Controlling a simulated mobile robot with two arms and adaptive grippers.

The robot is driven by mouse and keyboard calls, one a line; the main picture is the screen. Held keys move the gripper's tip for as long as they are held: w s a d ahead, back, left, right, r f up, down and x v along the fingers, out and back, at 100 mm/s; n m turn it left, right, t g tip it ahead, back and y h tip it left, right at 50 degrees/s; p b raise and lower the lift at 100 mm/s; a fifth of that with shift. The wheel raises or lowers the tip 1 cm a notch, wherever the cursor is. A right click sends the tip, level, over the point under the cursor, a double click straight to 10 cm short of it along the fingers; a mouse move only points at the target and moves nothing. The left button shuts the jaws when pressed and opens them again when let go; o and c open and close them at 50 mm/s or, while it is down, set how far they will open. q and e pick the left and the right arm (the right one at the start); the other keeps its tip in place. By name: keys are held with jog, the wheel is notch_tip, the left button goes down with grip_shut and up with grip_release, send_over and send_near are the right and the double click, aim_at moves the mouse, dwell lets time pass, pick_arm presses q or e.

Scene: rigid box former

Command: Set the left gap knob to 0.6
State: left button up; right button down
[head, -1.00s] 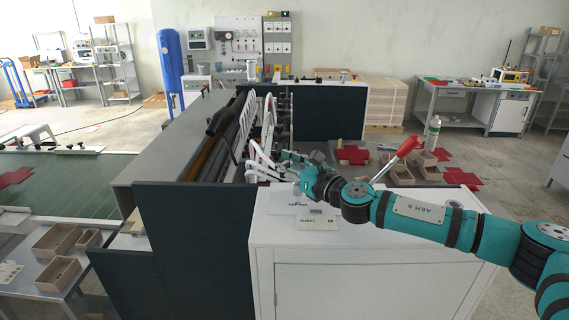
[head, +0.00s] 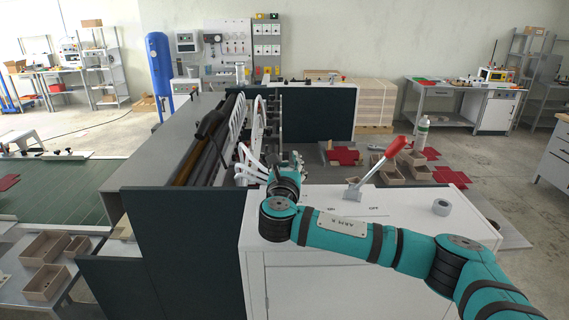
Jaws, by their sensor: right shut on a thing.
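My right gripper (head: 291,160) is at the near end of the machine's roller section, just past the white cabinet top. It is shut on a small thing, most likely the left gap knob. The knob itself is hidden behind my gripper and wrist, so its pointer and scale cannot be read. The machine's dark rollers (head: 212,140) and white curved arms (head: 248,160) are just left of the gripper. My left gripper is not in view.
A lever with a red handle (head: 396,147) stands on the white cabinet (head: 420,198), right of my wrist. Red box blanks (head: 343,156) and several small boxes lie behind. A white bottle (head: 422,133) stands farther back.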

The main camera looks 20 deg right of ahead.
jog(key=m+g+h, duration=0.1)
jog(key=h, duration=0.1)
jog(key=m+g+h, duration=0.1)
jog(key=m+h, duration=0.1)
jog(key=s+d+m+g+h, duration=0.1)
jog(key=g, duration=0.1)
jog(key=shift+f+m+h, duration=0.3)
jog(key=shift+f+h, duration=0.1)
jog(key=m+g+h, duration=0.1)
jog(key=g, duration=0.1)
jog(key=s+m+g+h, duration=0.1)
jog(key=shift+d+m+g+h, duration=0.25)
jog(key=shift+m+g+h, duration=0.05)
jog(key=m+g, duration=0.1)
jog(key=m+g+h+b, duration=0.1)
jog(key=g, duration=0.1)
jog(key=s+m+g+h, duration=0.1)
jog(key=shift+d, duration=0.3)
jog(key=shift+s+m+g+b, duration=0.3)
jog(key=shift+m+g+b, duration=0.5)
jog(key=shift+g, duration=0.6)
jog(key=shift+s+d+r+m+g, duration=0.1)
jog(key=shift+m+g, duration=0.2)
jog(key=shift+g, duration=0.2)
jog(key=c, duration=1.6)
grip_release()
jog(key=o, duration=0.8)
jog(key=shift+a+r+h, duration=0.25)
jog(key=shift+a+h, duration=0.05)
jog(key=shift+d, duration=0.15)
